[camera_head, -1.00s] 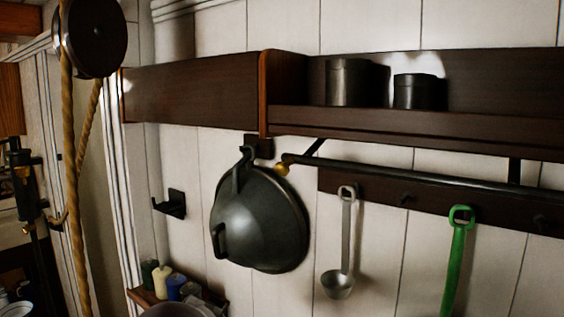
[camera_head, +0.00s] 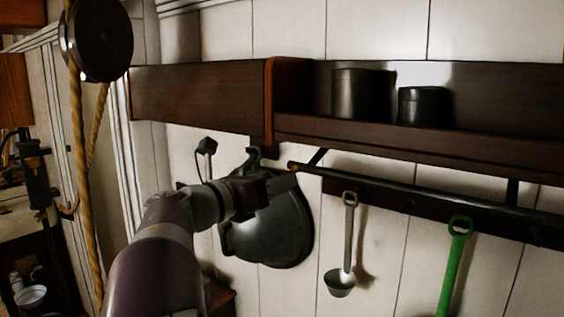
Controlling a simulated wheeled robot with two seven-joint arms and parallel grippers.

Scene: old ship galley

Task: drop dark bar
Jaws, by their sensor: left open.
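The dark bar (camera_head: 400,191) is a long black rail below the shelf, running from the middle of the view to the right edge. A bracket (camera_head: 318,157) shows near its left end. My left gripper (camera_head: 283,181) is open, with its jaws close to that left end. I cannot tell whether the jaws touch the bar or are around it. The gripper and my left arm cover part of the hanging pan lid. My right gripper is out of view.
A dark wooden shelf (camera_head: 200,98) holds two dark canisters (camera_head: 360,95) (camera_head: 424,106) above the bar. A dark domed lid (camera_head: 275,235) hangs behind my gripper. A grey ladle (camera_head: 349,240) and a green-handled utensil (camera_head: 456,262) hang below the bar. A rope (camera_head: 80,170) hangs at left.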

